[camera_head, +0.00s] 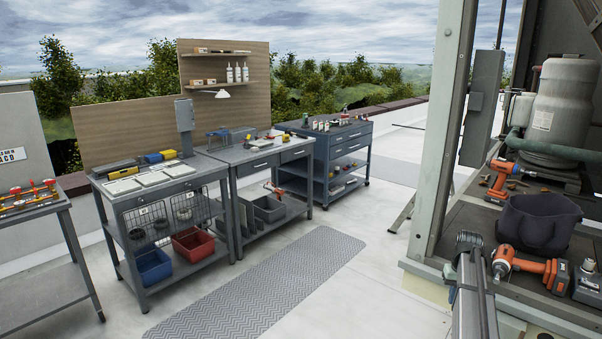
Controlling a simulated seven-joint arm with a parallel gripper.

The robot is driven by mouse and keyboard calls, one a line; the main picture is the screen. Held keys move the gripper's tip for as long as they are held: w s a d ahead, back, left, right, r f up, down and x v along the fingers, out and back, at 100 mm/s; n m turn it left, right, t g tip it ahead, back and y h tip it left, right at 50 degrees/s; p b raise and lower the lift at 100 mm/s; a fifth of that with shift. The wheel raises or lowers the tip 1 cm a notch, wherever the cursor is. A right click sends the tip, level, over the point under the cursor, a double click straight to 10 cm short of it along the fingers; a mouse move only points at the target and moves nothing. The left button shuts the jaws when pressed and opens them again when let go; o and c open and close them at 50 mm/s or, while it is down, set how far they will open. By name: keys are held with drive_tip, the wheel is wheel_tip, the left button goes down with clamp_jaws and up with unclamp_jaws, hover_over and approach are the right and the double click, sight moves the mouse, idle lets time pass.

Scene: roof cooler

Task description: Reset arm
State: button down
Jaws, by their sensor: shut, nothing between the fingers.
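My arm comes in from the bottom edge at the lower right as a grey, narrow structure. My gripper (468,240) is the dark ribbed end at its top. It is shut and holds nothing; its fingers are small and hard to make out. It shows in front of the left edge of the open cooler housing, apart from the tools there as far as I can tell.
The cooler housing's floor to the right holds an orange drill (501,178), a dark bag (540,222), and an orange impact driver (532,266). A grey post (440,130) stands behind my gripper. Workbenches (160,180) stand at the left. The floor with a mat (262,285) is clear.

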drive_tip(key=s+a+f+n+g, duration=0.1)
drive_tip(key=s+a+f, duration=0.5)
drive_tip(key=a+f, duration=0.3)
drive_tip(key=s+a+f+g, duration=0.1)
drive_tip(key=s+a+f, duration=0.55)
drive_tip(key=f, duration=0.45)
drive_tip(key=s+a+f+n+g, duration=0.1)
drive_tip(key=s+a+f, duration=0.4)
drive_tip(key=a+f, duration=0.4)
drive_tip(key=s+a+f+g, duration=0.1)
drive_tip(key=s+a+f, duration=0.2)
drive_tip(key=s, duration=0.7)
drive_tip(key=s+a+f+n+g, duration=0.1)
drive_tip(key=s+a+f, duration=0.3)
drive_tip(key=s, duration=0.6)
drive_tip(key=s+a+f+g, duration=0.1)
drive_tip(key=s+a+f, duration=0.2)
drive_tip(key=s, duration=0.7)
drive_tip(key=a, duration=0.2)
drive_tip(key=shift+a+f, duration=0.35)
drive_tip(key=shift+a, duration=0.05)
